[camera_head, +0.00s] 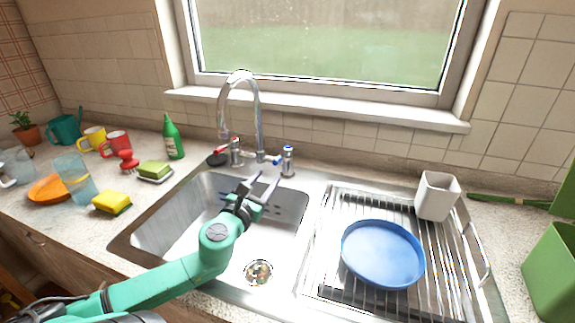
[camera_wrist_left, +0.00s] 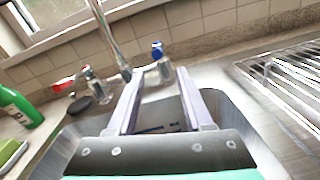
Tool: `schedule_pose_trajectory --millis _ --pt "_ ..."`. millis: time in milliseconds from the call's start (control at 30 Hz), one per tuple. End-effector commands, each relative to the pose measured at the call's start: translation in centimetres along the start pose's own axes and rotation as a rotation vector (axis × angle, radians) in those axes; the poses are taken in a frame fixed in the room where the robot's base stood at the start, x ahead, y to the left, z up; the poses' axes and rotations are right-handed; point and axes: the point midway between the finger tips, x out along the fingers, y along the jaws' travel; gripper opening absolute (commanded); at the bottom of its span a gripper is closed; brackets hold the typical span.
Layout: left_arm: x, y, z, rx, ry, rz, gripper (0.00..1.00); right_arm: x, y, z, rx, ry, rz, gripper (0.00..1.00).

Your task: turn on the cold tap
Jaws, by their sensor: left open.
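The cold tap (camera_head: 288,160) is the metal post with blue marking to the right of the tall curved spout (camera_head: 259,115), behind the sink basin. In the left wrist view the cold tap (camera_wrist_left: 161,62) stands just beyond my fingers, between the two fingertips in the picture. The hot tap (camera_head: 236,152), marked red, is left of the spout. It also shows in the left wrist view (camera_wrist_left: 92,86). My left gripper (camera_head: 261,184) is open and empty over the back of the basin, in front of the cold tap and apart from it. My right gripper is out of view.
A drying rack (camera_head: 330,270) right of the sink (camera_head: 165,215) holds a blue plate (camera_head: 382,252) and a white cup (camera_head: 437,196). A green bottle (camera_head: 173,138), a sponge (camera_head: 112,203) and several mugs stand on the left counter. The window sill is behind the taps.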

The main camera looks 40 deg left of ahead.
Motion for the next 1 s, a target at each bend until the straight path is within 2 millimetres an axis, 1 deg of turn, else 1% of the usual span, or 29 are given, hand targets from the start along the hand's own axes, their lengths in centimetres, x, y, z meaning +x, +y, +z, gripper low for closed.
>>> schedule_pose_trajectory --millis 133,267,300,400,467,600,733,800,833,1000 --pt "2.8 -0.1 0.0 0.002 -0.006 0.001 0.51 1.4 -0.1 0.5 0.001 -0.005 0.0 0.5" --pt "5.7 0.0 -0.4 0.001 -0.005 0.003 0.51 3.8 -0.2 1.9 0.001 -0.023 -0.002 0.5" --pt "6.4 -0.2 -0.7 0.0 -0.004 0.0 0.51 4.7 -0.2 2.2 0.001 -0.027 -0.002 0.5" --pt "8.1 0.0 -0.6 0.0 -0.003 0.005 0.51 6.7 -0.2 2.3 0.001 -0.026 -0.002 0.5" --pt "8.7 0.1 -0.1 -0.011 -0.003 0.006 0.51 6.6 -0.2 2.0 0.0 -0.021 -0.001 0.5" --pt "9.9 0.0 0.0 -0.014 -0.003 0.004 0.51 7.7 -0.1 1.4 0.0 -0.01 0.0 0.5" --pt "10.9 0.3 0.0 -0.011 -0.002 0.008 0.51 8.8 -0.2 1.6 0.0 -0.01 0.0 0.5" --pt "11.6 0.9 0.4 -0.019 0.002 0.019 0.51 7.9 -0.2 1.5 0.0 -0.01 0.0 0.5" --pt "11.9 1.1 0.4 -0.021 0.003 0.021 0.51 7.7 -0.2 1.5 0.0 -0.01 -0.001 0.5" --pt "13.2 0.8 0.3 -0.018 0.003 0.015 0.51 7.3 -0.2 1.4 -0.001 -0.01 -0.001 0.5"
